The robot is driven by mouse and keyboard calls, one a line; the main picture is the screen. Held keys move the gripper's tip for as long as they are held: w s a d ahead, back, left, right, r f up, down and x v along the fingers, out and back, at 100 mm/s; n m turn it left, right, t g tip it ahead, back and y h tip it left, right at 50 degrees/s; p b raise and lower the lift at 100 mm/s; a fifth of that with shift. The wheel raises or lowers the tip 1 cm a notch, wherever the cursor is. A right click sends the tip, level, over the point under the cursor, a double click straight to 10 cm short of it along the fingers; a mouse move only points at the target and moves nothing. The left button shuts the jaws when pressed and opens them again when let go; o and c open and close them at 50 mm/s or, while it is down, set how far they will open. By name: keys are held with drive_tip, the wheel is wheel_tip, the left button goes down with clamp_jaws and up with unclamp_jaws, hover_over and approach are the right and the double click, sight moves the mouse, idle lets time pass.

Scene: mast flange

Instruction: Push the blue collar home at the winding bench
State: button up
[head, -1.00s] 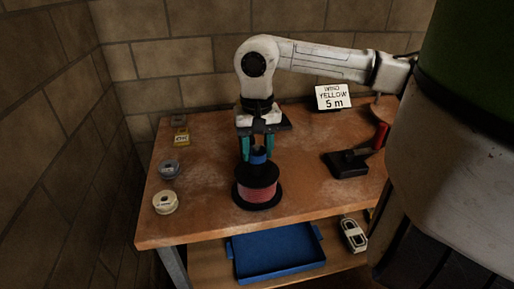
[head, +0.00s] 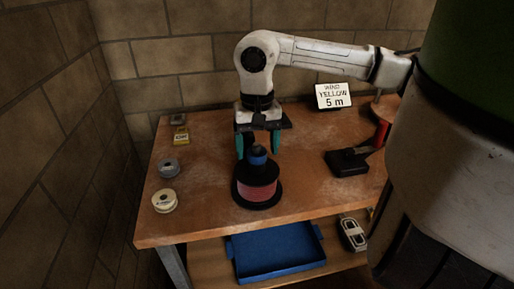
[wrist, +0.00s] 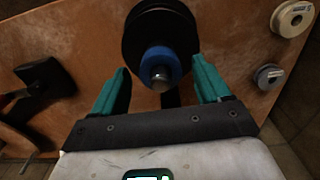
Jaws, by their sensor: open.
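The blue collar (head: 258,158) sits around a dark upright spindle, on top of a black-flanged spool wound with red (head: 257,191) on the bench. The spindle's tip shows above it. In the wrist view the collar (wrist: 174,58) shows as a blue ring around the tip, against the black spool flange (wrist: 150,22). My gripper (head: 258,151) is open, its teal fingers on both sides of the collar and apart from it. Whether the collar is fully seated cannot be told.
A sign reading "WIND YELLOW 5 m" (head: 333,96) stands at the back. Small spools, one cream (head: 165,201) and one grey (head: 169,168), lie at left near a yellow item (head: 181,136). A black device (head: 347,162) stands right. A blue tray (head: 276,252) is below.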

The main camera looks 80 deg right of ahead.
wheel_tip(320, 180, up, 10)
idle(0.4)
drive_tip(key=shift+f, duration=0.1)
idle(0.5)
